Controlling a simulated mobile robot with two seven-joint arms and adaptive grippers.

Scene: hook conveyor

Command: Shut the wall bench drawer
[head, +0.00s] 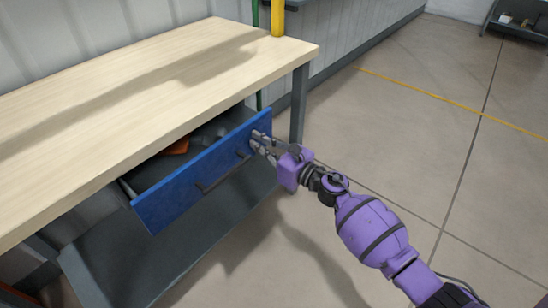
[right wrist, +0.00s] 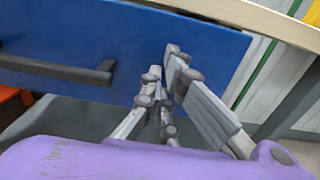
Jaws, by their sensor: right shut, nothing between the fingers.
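The wall bench drawer (head: 200,180) has a blue front with a dark bar handle (head: 222,172) and stands pulled out from under the bench top. An orange thing (head: 176,147) and some grey things lie inside it. My right gripper (head: 257,138) is shut and empty at the right end of the drawer front, beside the handle and not on it. In the right wrist view the fingertips (right wrist: 165,62) are at or very near the blue front (right wrist: 130,32), with the handle (right wrist: 65,72) to their left. I cannot tell if they touch it. My left gripper is not in view.
The wooden bench top (head: 130,90) overhangs the drawer. A grey bench leg (head: 299,103) stands just right of the drawer, and a grey lower shelf (head: 150,255) lies below it. The floor (head: 430,150) to the right is clear.

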